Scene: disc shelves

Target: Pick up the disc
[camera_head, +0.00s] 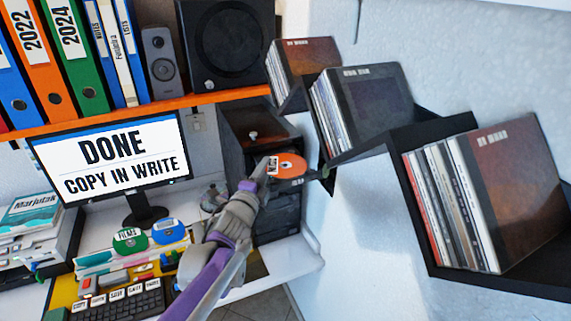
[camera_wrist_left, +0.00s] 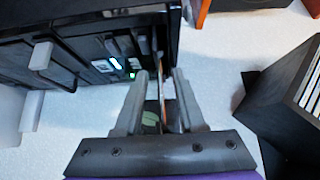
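An orange disc (camera_head: 290,164) with a white label shows in the head view, in front of the black drive tower (camera_head: 277,216), just above a dark ledge that juts from it. My left gripper (camera_head: 264,168) reaches up to the disc's left edge and covers part of it. In the left wrist view the two fingers (camera_wrist_left: 162,78) stand a little apart, with a thin edge-on shape between them that looks like the disc. A gap shows beside it, so the fingers look open around it; contact is hard to judge. My right gripper is not in view.
A monitor (camera_head: 111,158) reads "DONE COPY IN WRITE". A green disc (camera_head: 130,241) and a blue disc (camera_head: 168,231) stand on the desk behind a keyboard (camera_head: 118,302). Black wall shelves (camera_head: 432,130) with record sleeves are close at the right.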

